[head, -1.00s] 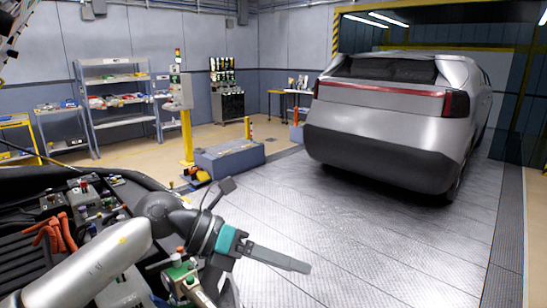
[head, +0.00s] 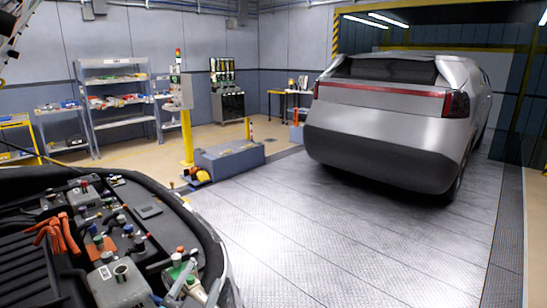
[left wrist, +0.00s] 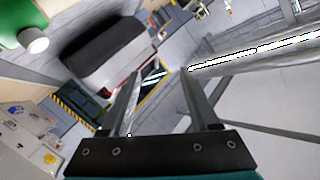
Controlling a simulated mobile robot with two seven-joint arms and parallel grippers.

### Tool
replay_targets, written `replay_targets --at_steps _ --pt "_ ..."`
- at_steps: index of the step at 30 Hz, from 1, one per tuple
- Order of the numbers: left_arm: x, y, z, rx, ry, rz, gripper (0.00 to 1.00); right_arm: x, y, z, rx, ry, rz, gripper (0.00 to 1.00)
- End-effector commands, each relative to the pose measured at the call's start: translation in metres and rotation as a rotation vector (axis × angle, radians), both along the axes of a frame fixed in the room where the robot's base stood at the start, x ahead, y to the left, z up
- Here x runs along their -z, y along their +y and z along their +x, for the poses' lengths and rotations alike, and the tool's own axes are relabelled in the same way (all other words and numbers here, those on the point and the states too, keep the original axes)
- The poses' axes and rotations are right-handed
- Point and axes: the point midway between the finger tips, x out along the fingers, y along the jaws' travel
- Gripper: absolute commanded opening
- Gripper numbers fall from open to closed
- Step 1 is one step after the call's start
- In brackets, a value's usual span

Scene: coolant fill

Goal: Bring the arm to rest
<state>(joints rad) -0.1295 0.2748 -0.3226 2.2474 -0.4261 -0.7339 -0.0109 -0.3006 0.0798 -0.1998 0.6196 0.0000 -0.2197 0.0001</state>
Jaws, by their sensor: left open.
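My left gripper (left wrist: 170,72) shows in the left wrist view, with its two dark fingers apart and nothing between them. The left arm does not show in the head view. My right gripper is in neither view. The open engine bay (head: 148,212) fills the lower left of the head view, with several coloured caps, grey boxes and orange clamps on it.
A silver car (head: 390,125) stands at the right of the head view; it also shows, tilted, in the left wrist view (left wrist: 110,45). A grey floor box (head: 228,158), yellow post (head: 187,135) and shelf rack (head: 117,100) stand behind. The metal floor (head: 330,230) between is clear.

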Motion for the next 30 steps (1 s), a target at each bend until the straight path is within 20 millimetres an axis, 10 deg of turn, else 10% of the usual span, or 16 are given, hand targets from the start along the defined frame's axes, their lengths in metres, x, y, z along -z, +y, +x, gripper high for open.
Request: replay_targets --at_steps 7,18,30 --pt "0.115 0.031 -0.099 -0.199 0.56 -0.211 0.61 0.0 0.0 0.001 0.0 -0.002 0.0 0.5" --pt "0.178 0.028 -0.245 -0.324 1.125 -0.353 0.61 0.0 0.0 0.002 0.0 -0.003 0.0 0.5" --pt "0.306 0.026 -0.229 -0.326 1.157 -0.332 0.61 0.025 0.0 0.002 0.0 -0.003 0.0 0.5"
